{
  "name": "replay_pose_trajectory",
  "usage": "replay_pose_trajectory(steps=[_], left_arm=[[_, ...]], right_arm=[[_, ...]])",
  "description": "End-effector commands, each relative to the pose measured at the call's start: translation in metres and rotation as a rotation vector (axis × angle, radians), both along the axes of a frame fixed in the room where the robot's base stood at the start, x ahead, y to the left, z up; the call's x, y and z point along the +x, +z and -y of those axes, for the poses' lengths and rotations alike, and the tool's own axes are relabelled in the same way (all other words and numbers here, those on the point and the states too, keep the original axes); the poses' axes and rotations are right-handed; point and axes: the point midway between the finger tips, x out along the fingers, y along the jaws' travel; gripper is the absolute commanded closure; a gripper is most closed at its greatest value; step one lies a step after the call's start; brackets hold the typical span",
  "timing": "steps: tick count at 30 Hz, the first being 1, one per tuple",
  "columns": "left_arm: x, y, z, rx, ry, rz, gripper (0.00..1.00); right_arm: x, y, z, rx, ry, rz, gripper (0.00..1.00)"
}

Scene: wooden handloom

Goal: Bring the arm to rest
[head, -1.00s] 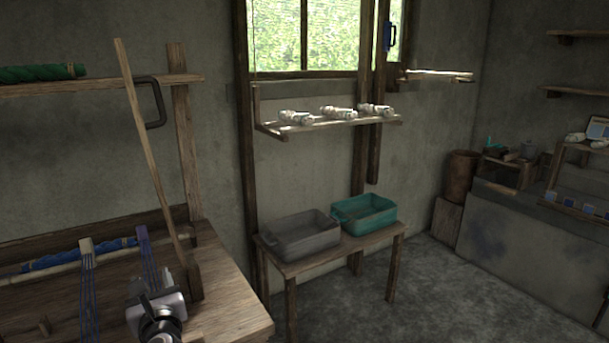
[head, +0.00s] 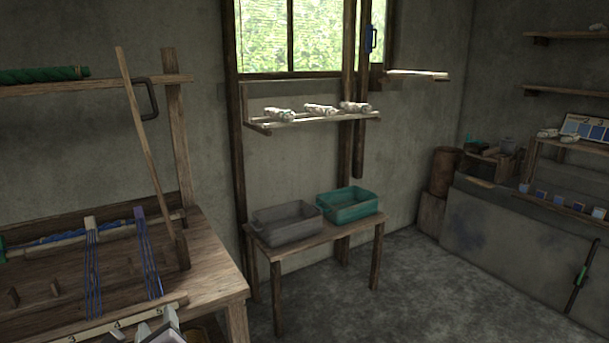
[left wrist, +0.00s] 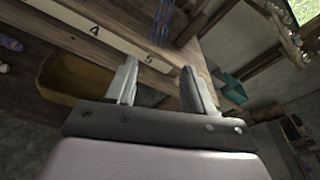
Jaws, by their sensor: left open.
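My left gripper (head: 158,330) shows at the bottom edge of the head view, in front of the loom's near edge and mostly cut off by the frame. In the left wrist view its two grey fingers (left wrist: 160,70) stand apart with nothing between them. The wooden loom (head: 215,275) fills the left of the head view, with blue warp threads (head: 149,262) on it. Beyond the fingers, the left wrist view shows the loom's numbered pale strip (left wrist: 105,35). My right gripper is not in view.
A wooden bench (head: 310,238) holds a grey bin (head: 287,226) and a teal bin (head: 350,206). A wall shelf (head: 310,121) carries several pale bundles. A brown tray (left wrist: 75,82) lies left of my fingers in the left wrist view. The floor right of the bench is clear.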

Motion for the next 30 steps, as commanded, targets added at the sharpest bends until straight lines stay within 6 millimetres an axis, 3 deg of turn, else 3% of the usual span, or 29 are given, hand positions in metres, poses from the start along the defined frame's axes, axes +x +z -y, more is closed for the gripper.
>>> replay_pose_trajectory(steps=[1, 6, 12, 21, 25, 30], left_arm=[[-0.015, -0.019, 0.004, -0.131, -0.009, 0.006, 0.47], [-0.065, -0.073, 0.022, -0.636, 0.012, 0.039, 0.47], [-0.135, -0.118, 0.046, -1.252, 0.146, 0.063, 0.47], [-0.235, -0.145, 0.078, -2.064, 0.542, 0.104, 0.47], [-0.260, -0.145, 0.086, -2.262, 0.690, 0.125, 0.47], [-0.271, -0.145, 0.089, -2.360, 0.771, 0.141, 0.47]], right_arm=[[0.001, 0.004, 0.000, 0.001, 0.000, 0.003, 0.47], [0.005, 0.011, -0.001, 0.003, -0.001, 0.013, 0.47], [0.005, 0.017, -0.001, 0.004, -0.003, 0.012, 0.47], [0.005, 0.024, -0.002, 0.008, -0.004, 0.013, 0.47], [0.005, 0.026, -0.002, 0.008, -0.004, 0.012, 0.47], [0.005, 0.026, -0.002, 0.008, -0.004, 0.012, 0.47]])
